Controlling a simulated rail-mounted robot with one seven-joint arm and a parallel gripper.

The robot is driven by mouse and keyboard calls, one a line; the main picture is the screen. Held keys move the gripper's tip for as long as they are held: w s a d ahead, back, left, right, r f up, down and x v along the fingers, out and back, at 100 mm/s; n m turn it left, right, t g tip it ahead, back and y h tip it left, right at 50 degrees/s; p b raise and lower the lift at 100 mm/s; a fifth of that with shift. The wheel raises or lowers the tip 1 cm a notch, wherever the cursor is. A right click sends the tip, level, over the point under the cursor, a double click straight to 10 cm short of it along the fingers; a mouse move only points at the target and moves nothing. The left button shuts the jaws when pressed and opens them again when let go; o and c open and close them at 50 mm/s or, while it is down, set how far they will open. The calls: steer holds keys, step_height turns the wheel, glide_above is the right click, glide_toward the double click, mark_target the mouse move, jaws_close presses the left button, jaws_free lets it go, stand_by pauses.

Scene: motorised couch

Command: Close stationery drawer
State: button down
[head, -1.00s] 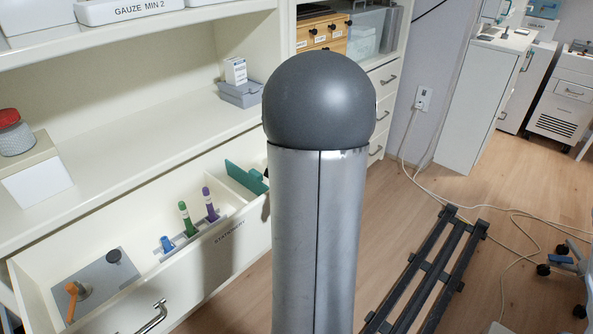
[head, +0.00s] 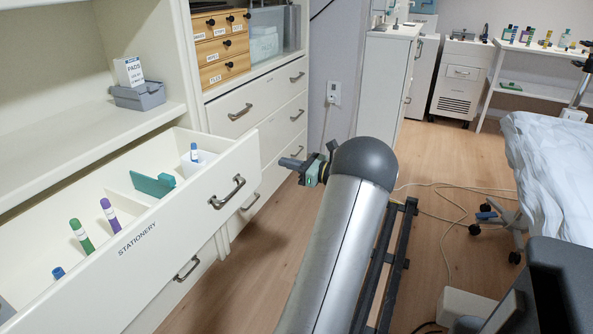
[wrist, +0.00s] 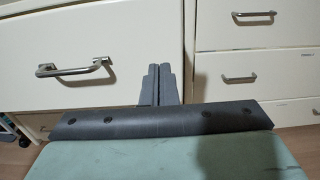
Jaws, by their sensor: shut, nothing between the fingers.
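The stationery drawer (head: 137,240) is pulled out of the white cabinet, with its label on the front and a bar handle (head: 227,192) near its right end. Inside are a green marker (head: 82,236), a purple marker (head: 109,213), a teal item (head: 153,185) and a blue-capped item (head: 194,152). My gripper (head: 283,163) is shut and empty, to the right of the drawer front. In the wrist view its fingers (wrist: 160,75) overlap the right end of a white drawer front (wrist: 110,25), right of its handle (wrist: 75,70). I cannot tell whether they touch it.
A neighbouring cabinet with closed drawers (head: 262,125) stands beyond the open one. A grey box (head: 138,95) sits on the shelf. A dark rail (head: 395,255) lies on the wooden floor, with loose cables (head: 445,215) beside it. A white-covered couch (head: 555,165) is at the right.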

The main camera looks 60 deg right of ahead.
mark_target(254, 154)
steer(key=w+b, duration=0.2)
steer(key=w, duration=0.6)
steer(key=shift+w+a, duration=0.1)
steer(key=shift+w, duration=0.15)
steer(key=shift+w, duration=0.15)
